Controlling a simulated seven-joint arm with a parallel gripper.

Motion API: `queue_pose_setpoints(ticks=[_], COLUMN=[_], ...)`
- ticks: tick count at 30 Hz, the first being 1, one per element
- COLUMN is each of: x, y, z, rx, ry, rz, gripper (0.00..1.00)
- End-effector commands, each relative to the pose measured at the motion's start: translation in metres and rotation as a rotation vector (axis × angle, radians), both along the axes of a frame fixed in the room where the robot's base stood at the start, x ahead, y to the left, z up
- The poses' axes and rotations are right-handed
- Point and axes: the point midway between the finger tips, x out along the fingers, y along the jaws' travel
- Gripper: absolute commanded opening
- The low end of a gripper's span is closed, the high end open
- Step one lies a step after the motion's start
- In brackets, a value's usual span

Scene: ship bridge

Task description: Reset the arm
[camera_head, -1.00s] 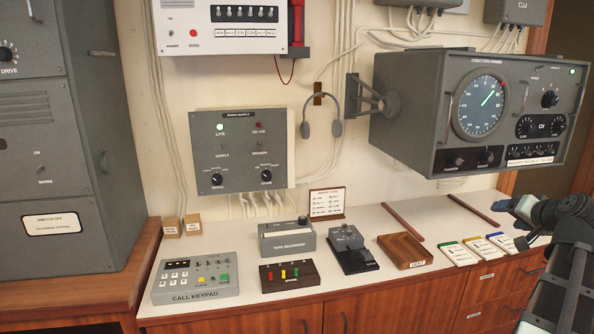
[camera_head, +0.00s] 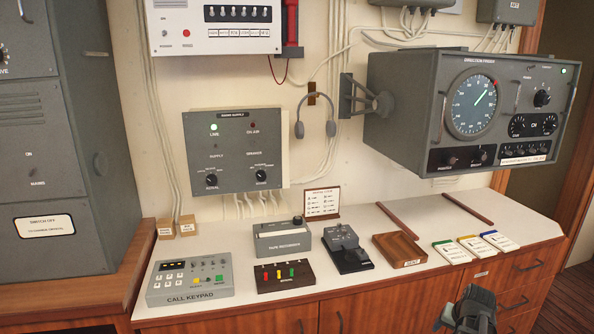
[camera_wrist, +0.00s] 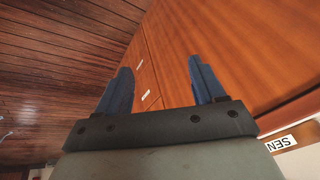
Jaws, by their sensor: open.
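My gripper shows in the wrist view (camera_wrist: 160,82) with its two blue fingers spread wide apart and nothing between them. Orange-brown wooden cabinet fronts and a dark plank floor lie beyond the fingers. In the head view, a dark part of my arm (camera_head: 472,310) shows at the bottom edge, right of centre, in front of the cabinet drawers. The fingertips cannot be made out in the head view.
The direction finder (camera_head: 468,108) juts out above the counter's right end.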

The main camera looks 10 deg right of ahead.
Motion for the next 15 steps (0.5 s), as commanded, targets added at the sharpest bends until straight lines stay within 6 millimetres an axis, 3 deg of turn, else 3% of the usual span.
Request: queue_pose_setpoints(ticks=[3,15], x=[-0.003,-0.027], y=[0.029,0.124], z=[-0.041,-0.153], rx=[0.022,0.083], ry=[0.074,0.294], rz=[0.043,0.196], gripper=[0.69,0.69])
